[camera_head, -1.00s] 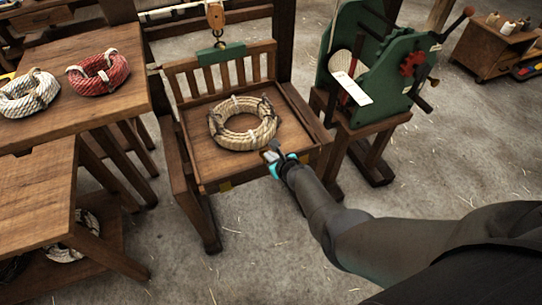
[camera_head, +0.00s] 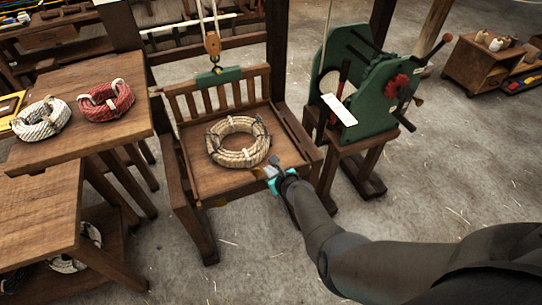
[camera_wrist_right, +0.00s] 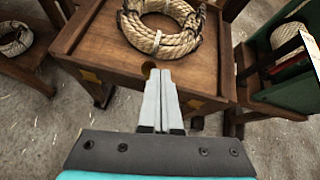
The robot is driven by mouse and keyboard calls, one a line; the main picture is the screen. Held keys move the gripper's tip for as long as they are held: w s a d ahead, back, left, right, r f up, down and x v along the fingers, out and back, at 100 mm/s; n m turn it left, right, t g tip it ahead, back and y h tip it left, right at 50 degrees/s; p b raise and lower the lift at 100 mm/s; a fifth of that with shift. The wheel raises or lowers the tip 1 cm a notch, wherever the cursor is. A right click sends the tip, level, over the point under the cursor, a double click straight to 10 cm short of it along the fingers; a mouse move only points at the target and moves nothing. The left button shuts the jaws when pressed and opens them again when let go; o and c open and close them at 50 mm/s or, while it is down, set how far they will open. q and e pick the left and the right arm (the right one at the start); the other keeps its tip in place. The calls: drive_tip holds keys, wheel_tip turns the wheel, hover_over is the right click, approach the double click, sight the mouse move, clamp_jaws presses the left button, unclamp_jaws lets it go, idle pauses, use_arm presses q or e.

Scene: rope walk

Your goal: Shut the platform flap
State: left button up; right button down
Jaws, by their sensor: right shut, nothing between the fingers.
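A round dark spot or knob shows by my fingertips. My right gripper (camera_head: 268,173) is at the platform's front edge, right of its middle. Its fingers (camera_wrist_right: 161,75) are together and empty. My left gripper is out of view.
A table (camera_head: 85,72) with a white coil (camera_head: 40,119) and a red coil (camera_head: 106,101) stands left, with a lower table (camera_head: 40,205) before it. A green machine (camera_head: 370,85) on a wooden stand is close on the right. The floor in front is clear.

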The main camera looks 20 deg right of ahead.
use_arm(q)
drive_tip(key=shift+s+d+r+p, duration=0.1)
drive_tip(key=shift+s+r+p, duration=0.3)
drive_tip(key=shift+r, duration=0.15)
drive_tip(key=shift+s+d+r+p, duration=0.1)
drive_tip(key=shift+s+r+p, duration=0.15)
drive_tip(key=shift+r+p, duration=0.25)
use_arm(e)
drive_tip(key=shift+r, duration=2)
drive_tip(key=shift+d, duration=0.1)
